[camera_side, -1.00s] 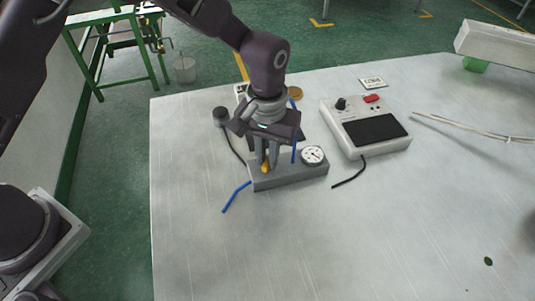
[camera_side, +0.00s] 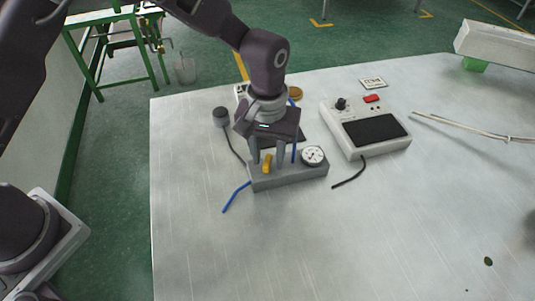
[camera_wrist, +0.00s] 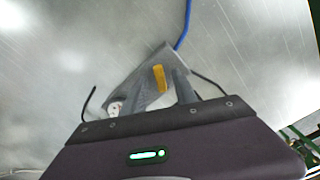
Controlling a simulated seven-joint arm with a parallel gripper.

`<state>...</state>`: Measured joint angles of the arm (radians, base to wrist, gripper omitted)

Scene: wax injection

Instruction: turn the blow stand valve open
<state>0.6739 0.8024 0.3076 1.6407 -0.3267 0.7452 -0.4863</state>
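The blow stand (camera_side: 290,177) is a grey block near the middle-left of the table, with a round white gauge (camera_side: 313,155) on its right end. Its yellow valve handle (camera_side: 267,163) is on the left end; in the wrist view the handle (camera_wrist: 159,78) shows as a short yellow bar. My gripper (camera_side: 268,160) points down over the valve. Its two fingers are spread, with the handle between them in the side view. In the wrist view the gripper (camera_wrist: 162,90) also has a finger on each side of the handle, with gaps visible.
Blue tubes (camera_side: 235,197) run from the stand. A black knob-like piece on a cable (camera_side: 221,116) lies to its left. A white control box (camera_side: 365,128) with a dark panel stands to the right. The table front is clear.

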